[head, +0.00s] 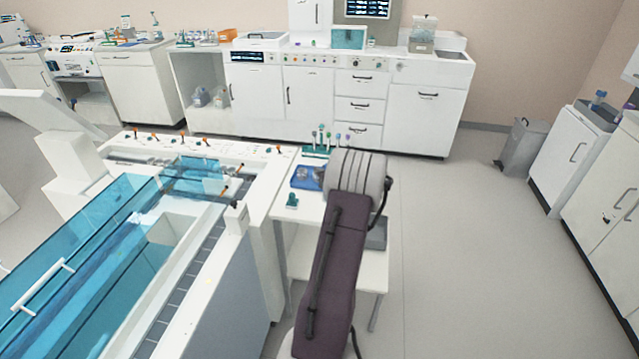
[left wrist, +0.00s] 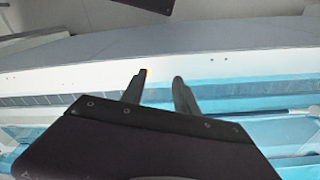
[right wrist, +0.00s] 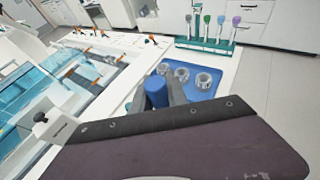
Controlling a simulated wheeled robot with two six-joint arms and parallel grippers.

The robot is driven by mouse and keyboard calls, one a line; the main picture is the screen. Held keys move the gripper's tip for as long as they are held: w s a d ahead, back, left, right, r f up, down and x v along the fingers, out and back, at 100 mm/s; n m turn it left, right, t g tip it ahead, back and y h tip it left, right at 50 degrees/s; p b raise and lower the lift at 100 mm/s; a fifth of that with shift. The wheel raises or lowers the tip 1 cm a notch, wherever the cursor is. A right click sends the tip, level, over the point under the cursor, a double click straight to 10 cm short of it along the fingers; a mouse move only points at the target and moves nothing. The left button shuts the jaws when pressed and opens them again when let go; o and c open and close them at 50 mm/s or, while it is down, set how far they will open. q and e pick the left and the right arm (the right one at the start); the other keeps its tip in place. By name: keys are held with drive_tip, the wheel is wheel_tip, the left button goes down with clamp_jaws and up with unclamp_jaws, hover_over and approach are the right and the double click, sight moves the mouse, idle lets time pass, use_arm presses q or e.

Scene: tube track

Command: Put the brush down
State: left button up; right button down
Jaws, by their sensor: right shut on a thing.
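My right gripper (right wrist: 159,90) is shut on a blue cylindrical piece (right wrist: 156,92), which looks like the brush's handle seen from its end. The rest of the brush is hidden below it and behind my wrist. The held piece is in front of a blue tray (right wrist: 208,93) with clear round cups in the right wrist view. I cannot tell whether the brush touches anything. In the head view my right arm hides this gripper. My left gripper (left wrist: 160,88) is open and empty, with its fingers apart above the tank edge.
A teal rack (right wrist: 205,45) with several colour-topped tools stands behind the tray. A small teal item (head: 292,200) sits on the white side table (head: 305,213). The blue-covered tank (head: 90,245) is at left. A white counter (head: 385,52) lines the back.

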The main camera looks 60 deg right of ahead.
use_arm(q)
drive_tip(key=shift+f+b, duration=0.3)
drive_tip(key=shift+f, duration=0.05)
use_arm(e)
drive_tip(key=f, duration=0.2)
drive_tip(key=w+f, duration=0.1)
drive_tip(key=f, duration=0.1)
drive_tip(key=shift+w+f, duration=0.15)
drive_tip(key=shift+f, duration=0.2)
use_arm(q)
drive_tip(key=shift+f, duration=0.2)
use_arm(e)
drive_tip(key=shift+f, duration=0.15)
drive_tip(key=c, duration=1.3)
unclamp_jaws()
use_arm(q)
drive_tip(key=shift+r, duration=0.1)
